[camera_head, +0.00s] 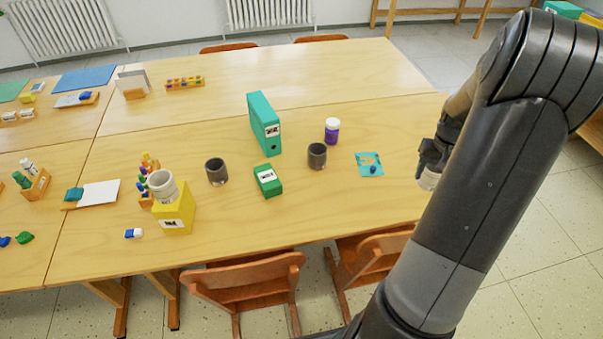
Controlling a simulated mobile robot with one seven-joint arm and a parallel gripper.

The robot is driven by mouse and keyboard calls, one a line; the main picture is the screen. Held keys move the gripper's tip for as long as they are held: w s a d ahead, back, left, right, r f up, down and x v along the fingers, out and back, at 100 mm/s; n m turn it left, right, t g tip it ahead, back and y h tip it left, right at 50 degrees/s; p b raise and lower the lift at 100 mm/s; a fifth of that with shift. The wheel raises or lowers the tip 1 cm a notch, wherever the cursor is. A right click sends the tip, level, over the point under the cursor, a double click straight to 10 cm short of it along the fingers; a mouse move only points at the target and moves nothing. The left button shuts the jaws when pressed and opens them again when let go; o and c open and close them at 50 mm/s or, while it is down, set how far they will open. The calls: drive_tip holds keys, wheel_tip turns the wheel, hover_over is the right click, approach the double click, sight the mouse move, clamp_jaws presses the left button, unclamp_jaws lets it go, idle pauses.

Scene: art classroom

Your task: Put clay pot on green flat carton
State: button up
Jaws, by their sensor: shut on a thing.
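My gripper (432,166) is at the table's right edge, partly hidden by my arm. It is shut on a pale pot (429,181), of which only a small part shows; it looks like the clay pot. The green flat carton (268,181) lies low on the middle of the table, with a white label and nothing on top. It is well to the left of my gripper. Another pale pot (162,185) stands on a yellow carton (176,212) at the left.
The front right tabletop is clear.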

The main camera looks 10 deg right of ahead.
drive_tip(key=w+a+r+n, duration=0.1)
drive_tip(key=w+a+n, duration=0.2)
drive_tip(key=w+a, duration=0.45)
drive_tip(key=w+a+r+n, duration=0.15)
drive_tip(key=w+a, duration=0.25)
drive_tip(key=a, duration=0.6)
drive_tip(key=n, duration=0.5)
hover_over(267, 176)
drive_tip(key=shift+m, duration=0.25)
wheel_tip(267, 176, down, 5)
drive_tip(key=shift+d+f, duration=0.1)
drive_tip(key=shift+f, duration=2.15)
drive_tip(key=shift+f, duration=0.15)
drive_tip(key=o, duration=1)
drive_tip(key=shift+o, duration=0.2)
